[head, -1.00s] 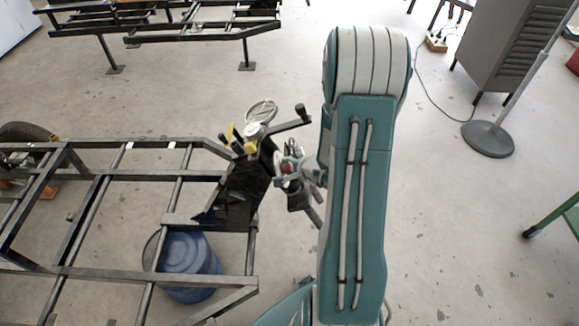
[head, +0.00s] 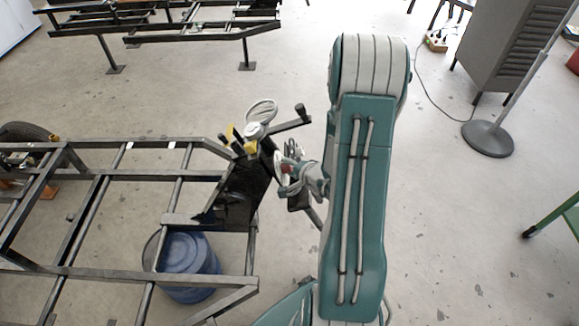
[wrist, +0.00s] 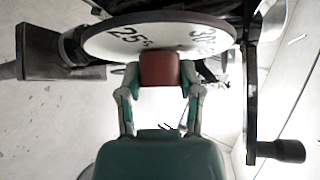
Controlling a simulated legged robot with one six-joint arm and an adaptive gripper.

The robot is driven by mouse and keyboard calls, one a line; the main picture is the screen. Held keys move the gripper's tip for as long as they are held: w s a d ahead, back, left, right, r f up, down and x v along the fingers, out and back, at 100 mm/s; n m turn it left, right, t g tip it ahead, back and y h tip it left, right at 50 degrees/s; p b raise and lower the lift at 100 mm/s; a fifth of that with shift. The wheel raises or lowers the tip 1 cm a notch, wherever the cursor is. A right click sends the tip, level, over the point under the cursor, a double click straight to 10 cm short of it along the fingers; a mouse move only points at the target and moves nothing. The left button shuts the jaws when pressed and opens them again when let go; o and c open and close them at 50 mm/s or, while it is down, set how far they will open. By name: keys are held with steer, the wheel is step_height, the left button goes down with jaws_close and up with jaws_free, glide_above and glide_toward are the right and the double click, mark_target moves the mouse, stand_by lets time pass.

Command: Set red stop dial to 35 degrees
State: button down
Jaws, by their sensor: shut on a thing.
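The red stop dial shows in the wrist view as a red block-like knob (wrist: 160,69) in front of a white disc (wrist: 105,42) with dark markings; "25" and part of a "30" can be read. My gripper (wrist: 160,78) is shut on the red knob, one finger on each side. In the head view my gripper (head: 291,178) is at the right side of the dark bracket (head: 243,190), with a little red (head: 285,168) showing between its parts. The fingers and arm hide most of the dial there. I cannot read the pointer's setting.
A crank arm with a black handle (wrist: 275,151) hangs right of the dial in the wrist view. A black frame (head: 120,172) and blue barrel (head: 188,265) lie left.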

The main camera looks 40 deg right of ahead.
steer(key=shift+c, duration=1.8)
jaws_free()
steer(key=shift+s+a+f, duration=0.1)
steer(key=shift+f, duration=0.05)
steer(key=shift+o, duration=0.5)
steer(key=v, duration=0.7)
steer(key=shift+s, duration=0.15)
